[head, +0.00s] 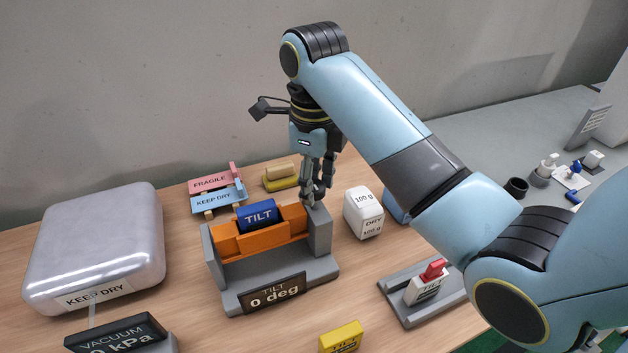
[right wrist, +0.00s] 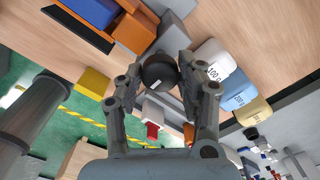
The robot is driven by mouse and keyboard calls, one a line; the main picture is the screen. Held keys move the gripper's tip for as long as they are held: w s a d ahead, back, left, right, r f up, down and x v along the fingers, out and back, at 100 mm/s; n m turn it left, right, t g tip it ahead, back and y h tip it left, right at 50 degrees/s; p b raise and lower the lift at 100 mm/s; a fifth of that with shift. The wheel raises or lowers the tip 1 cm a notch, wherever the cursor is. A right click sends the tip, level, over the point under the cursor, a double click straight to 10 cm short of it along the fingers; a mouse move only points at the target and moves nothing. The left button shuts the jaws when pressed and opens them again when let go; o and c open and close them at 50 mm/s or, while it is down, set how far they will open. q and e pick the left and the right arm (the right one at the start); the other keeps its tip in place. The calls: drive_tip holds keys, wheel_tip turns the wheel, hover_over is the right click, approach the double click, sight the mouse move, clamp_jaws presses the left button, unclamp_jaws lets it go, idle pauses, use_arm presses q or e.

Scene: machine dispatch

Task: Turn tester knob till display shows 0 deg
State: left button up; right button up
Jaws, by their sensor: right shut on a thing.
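The tilt tester is a grey stand (head: 322,270) with an orange cradle (head: 262,245) holding a blue block marked TILT (head: 257,216). Its dark display (head: 272,293) reads "0 deg". My right gripper (head: 316,200) is at the tester's right upright, pointing down. In the right wrist view, the fingers are closed around the dark round knob (right wrist: 160,71), which carries a small light mark. The knob is mostly hidden by the fingers in the head view. My left gripper is not in view.
A silver vacuum case marked KEEP DRY (head: 98,245) stands at the left, with a vacuum display (head: 116,335) in front. A white 100 g block (head: 363,213) stands just right of the tester. A red switch (head: 433,270) sits on a grey plate at the front right.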

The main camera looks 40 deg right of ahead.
drive_tip(key=o, duration=1.2)
drive_tip(key=shift+c, duration=0.2)
